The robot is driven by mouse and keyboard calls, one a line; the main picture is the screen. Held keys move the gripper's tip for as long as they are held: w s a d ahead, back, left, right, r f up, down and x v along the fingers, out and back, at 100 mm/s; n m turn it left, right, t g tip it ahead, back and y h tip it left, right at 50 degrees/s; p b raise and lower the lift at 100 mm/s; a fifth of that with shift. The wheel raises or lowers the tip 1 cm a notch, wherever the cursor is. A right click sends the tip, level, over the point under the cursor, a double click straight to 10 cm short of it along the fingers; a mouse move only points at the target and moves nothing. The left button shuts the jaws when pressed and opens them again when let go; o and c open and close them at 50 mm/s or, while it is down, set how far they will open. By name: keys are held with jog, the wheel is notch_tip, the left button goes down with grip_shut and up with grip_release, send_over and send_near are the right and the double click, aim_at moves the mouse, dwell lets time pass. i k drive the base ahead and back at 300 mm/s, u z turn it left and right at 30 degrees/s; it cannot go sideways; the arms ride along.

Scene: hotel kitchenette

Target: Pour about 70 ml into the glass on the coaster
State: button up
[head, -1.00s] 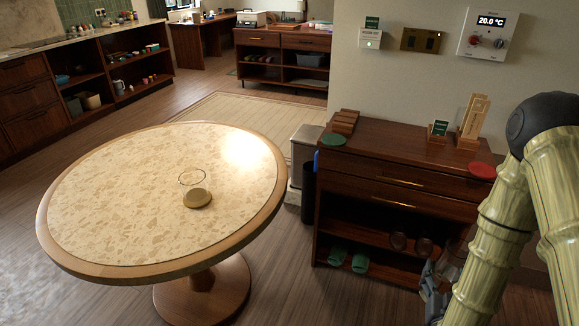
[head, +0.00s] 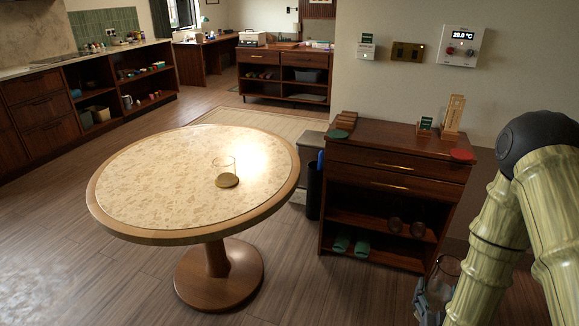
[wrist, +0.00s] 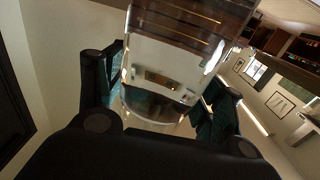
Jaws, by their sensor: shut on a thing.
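A clear, empty-looking glass (head: 223,164) stands on a round tan coaster (head: 227,181) on the round table, right of its middle. My gripper (head: 430,300) is low at the right of the head view, well apart from the table. It is shut on a clear glass vessel (head: 447,272), which also shows between the dark fingers in the wrist view (wrist: 175,60). My arm partly hides the vessel in the head view. I cannot tell how much liquid is in it.
The round table (head: 125,205) is otherwise bare. A dark wood cabinet (head: 385,160) stands right of it, with a green disc (head: 338,134) and a red disc (head: 462,155) on top. A black bin (head: 314,190) stands beside the cabinet. Open floor lies left of the table.

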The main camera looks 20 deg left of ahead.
aim_at(224, 168)
jog(key=z, duration=0.05)
jog(key=k, duration=0.25)
jog(key=z, duration=1.35)
jog(key=i, duration=1.8)
jog(key=u, duration=2.85)
